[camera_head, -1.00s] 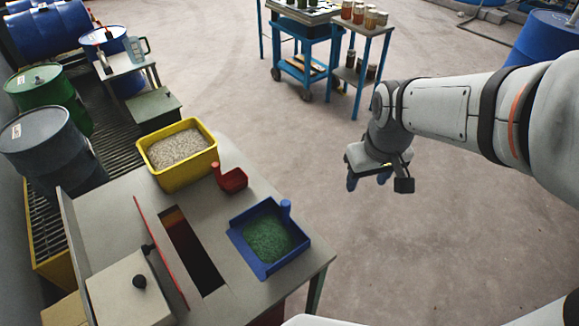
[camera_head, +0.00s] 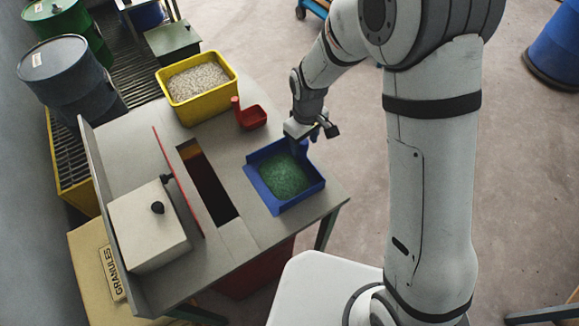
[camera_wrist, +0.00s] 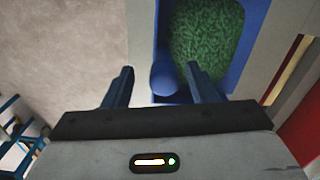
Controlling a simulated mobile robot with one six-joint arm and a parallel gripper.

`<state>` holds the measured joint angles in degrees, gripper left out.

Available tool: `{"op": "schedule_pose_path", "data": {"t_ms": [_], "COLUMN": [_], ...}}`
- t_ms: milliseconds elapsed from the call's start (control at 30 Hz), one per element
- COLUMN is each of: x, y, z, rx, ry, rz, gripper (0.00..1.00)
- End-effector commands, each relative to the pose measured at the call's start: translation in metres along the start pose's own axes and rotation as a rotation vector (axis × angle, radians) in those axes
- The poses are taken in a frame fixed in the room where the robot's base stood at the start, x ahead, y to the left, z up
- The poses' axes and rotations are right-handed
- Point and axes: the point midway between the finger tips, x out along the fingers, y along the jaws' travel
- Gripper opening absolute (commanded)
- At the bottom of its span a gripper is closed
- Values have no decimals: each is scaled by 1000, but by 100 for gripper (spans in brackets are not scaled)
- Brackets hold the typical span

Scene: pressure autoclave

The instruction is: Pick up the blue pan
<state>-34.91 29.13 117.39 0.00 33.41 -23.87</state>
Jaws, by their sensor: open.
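The blue pan (camera_head: 262,187) holds green granules and lies on the grey table near its right edge. In the wrist view the blue pan (camera_wrist: 243,48) shows at the top, with its round blue handle (camera_wrist: 164,77) between the two fingers. My gripper (camera_head: 297,148) is at the pan's upper right corner in the head view, where it hides the handle. My gripper (camera_wrist: 158,82) is open, with one finger on each side of the handle. I cannot tell whether a finger touches it.
A red scoop (camera_head: 250,117) stands close behind the pan, beside a yellow bin (camera_head: 202,105) of pale granules. A dark slot (camera_head: 208,185) and a raised red flap (camera_head: 178,182) are left of the pan. A white lidded box (camera_head: 150,232) stands farther left.

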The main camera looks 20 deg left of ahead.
Motion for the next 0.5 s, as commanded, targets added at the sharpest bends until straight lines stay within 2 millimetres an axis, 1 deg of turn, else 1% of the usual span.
{"op": "schedule_pose_path", "data": {"t_ms": [133, 233, 333, 500], "x": [19, 32, 39, 42], "y": [-5, -4, -4, -4], "z": [0, 0, 0, 0], "rx": [1, 2, 2, 3], "ry": [-5, -4, -2, -1], "rz": [-2, -2, -1, 0], "gripper": [52, 52, 52, 52]}}
